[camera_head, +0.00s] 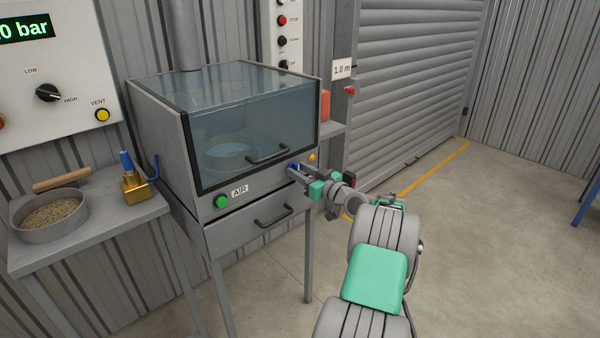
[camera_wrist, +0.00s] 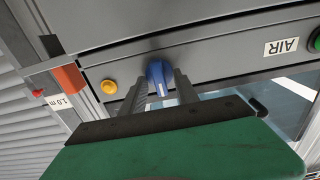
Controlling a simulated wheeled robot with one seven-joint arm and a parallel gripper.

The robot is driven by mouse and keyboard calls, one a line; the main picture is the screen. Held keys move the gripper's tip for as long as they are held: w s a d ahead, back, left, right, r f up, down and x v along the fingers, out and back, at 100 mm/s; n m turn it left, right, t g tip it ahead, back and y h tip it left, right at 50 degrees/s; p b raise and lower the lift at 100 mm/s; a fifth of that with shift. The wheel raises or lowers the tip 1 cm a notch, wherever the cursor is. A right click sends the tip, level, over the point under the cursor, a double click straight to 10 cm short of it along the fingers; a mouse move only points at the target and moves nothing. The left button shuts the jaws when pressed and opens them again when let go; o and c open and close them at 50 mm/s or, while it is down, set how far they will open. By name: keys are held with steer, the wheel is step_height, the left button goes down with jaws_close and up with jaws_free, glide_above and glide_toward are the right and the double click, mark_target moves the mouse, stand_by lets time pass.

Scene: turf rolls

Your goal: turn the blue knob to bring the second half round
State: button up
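The blue knob (camera_wrist: 158,74) is on the grey front of the cabinet, between the orange button and the AIR label in the wrist view. A small blue part of it (camera_head: 293,167) shows in the head view, partly hidden by my gripper (camera_head: 297,171). In the wrist view my gripper (camera_wrist: 161,84) has one dark finger on each side of the knob, with narrow gaps seeming to show; firm contact is not visible. Behind the cabinet's tinted window (camera_head: 262,128) a round dish-like shape (camera_head: 228,151) shows dimly.
An orange button (camera_wrist: 109,87) is beside the knob; a green button (camera_head: 222,202) is farther along the front. The window handle (camera_head: 268,155) and drawer handle (camera_head: 273,217) stick out nearby. A side table (camera_head: 95,230) is at left; open floor (camera_head: 480,240) lies right.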

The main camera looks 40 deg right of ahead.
jaws_close()
stand_by(0.3)
stand_by(0.3)
